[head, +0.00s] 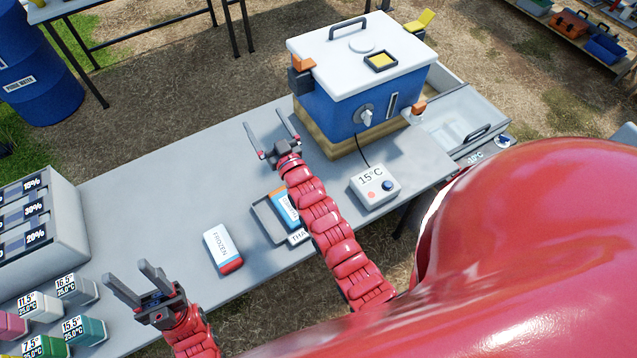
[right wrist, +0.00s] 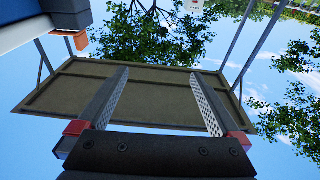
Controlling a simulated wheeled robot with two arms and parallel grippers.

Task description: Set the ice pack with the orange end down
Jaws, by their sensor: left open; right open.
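A blue and white ice pack with an orange end (head: 286,209) lies in a shallow grey tray (head: 262,219), labelled "THA…", on the table. My right arm hides part of the tray and its label. My right gripper (head: 265,119) is open and empty, beyond the tray and left of the blue cooler. Its open fingers also show in the right wrist view (right wrist: 158,75) with nothing between them. My left gripper (head: 127,270) is open and empty near the front left of the table. A white pack marked "FROZEN" with a red end (head: 222,250) lies between it and the tray.
A blue cooler with a white lid (head: 362,62) stands at the back right. A control box (head: 375,186) reading 15°C sits before it. The table's middle (head: 165,195) is clear.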

